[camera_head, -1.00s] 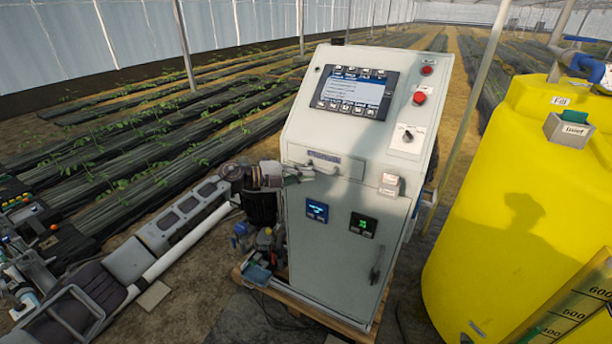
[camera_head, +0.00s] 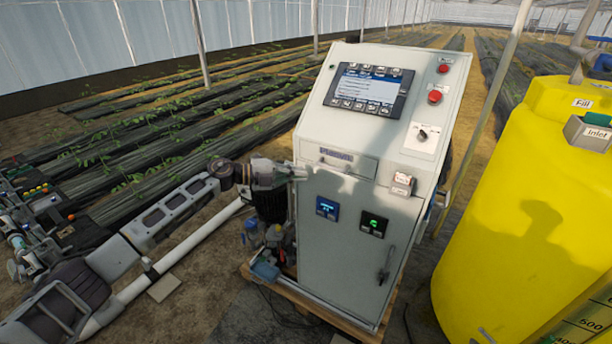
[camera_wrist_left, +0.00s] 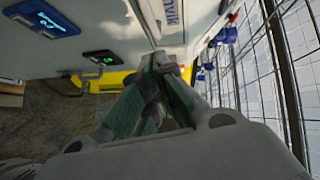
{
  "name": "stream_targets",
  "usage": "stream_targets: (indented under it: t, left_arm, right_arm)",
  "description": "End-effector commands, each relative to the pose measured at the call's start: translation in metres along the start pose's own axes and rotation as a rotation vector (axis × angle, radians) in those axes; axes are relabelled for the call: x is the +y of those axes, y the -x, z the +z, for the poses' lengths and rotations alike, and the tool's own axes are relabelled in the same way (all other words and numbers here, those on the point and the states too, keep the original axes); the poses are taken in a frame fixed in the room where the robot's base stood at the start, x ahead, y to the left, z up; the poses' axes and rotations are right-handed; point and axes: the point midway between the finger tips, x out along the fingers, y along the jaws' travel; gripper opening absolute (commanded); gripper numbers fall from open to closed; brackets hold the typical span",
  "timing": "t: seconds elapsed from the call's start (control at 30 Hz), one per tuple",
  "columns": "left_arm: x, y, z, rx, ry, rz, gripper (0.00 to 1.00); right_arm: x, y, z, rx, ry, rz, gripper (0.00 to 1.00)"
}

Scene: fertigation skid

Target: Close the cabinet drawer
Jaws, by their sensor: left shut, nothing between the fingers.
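The grey-white cabinet (camera_head: 345,240) stands on a wooden pallet, with its drawer (camera_head: 362,168) below the sloped screen panel. The drawer front has a dark label and a bar handle. It looks flush or nearly flush with the cabinet face; a small gap is hard to tell. My left gripper (camera_head: 301,172) is shut and empty at the left side of the drawer, close to the cabinet face. In the left wrist view its fingertips (camera_wrist_left: 163,62) meet just before the labelled drawer front (camera_wrist_left: 172,22); contact cannot be told. My right gripper is not in view.
A yellow tank (camera_head: 520,220) stands to the right of the cabinet. A pump (camera_head: 268,240) sits at its lower left, beneath my left arm. A door handle (camera_head: 385,265) projects from the cabinet's lower door.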

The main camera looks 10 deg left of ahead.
Motion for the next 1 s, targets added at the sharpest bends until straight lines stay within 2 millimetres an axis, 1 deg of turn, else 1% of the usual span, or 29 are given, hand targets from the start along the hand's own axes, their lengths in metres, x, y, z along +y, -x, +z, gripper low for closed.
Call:
stream_targets:
  t: [0.03, 0.23, 0.43, 0.6, 1.0]
  left_arm:
    - [0.002, 0.006, 0.001, -0.002, 0.0, 0.001, 0.0]
    - [0.002, 0.027, 0.001, -0.002, -0.001, 0.001, 0.0]
    - [0.001, 0.041, 0.0, 0.0, 0.0, 0.001, 0.0]
    - [0.0, 0.044, 0.0, 0.0, -0.001, 0.0, 0.0]
    - [0.0, 0.044, 0.0, 0.0, -0.009, 0.0, 0.0]
  right_arm:
    - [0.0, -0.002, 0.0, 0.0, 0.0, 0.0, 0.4]
    - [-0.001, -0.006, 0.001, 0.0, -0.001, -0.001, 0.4]
    - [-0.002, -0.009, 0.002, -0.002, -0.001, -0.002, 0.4]
    - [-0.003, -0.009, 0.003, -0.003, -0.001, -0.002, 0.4]
    - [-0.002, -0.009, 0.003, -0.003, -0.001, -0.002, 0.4]
